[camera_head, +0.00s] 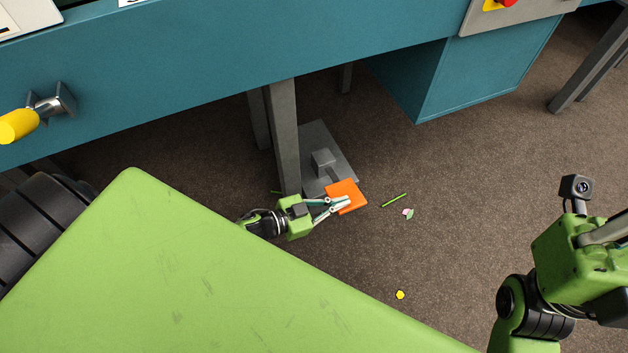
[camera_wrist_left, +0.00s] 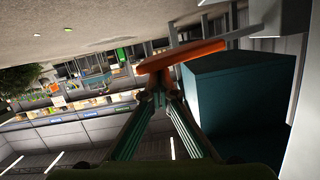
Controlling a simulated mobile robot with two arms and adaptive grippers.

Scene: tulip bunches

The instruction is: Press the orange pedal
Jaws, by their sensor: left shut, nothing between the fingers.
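The orange pedal (camera_head: 346,195) sits at the front of a grey metal base plate (camera_head: 318,135) on the floor, beside a grey leg of the teal machine. My left gripper (camera_head: 346,203) is shut and empty, with its fingertips over or against the pedal in the head view. In the left wrist view the pedal (camera_wrist_left: 185,57) shows edge-on, right at the fingertips (camera_wrist_left: 158,78). I cannot tell whether they press on it. My right arm shows at the lower right of the head view, and its gripper's fingers are out of sight.
The teal machine (camera_head: 220,70) spans the top, with a grey leg (camera_head: 284,135) close to my left gripper. A yellow handle (camera_head: 18,125) sticks out at left. Green stem bits (camera_head: 394,200), a pale petal piece (camera_head: 408,214) and a yellow bit (camera_head: 400,295) lie on open brown floor.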

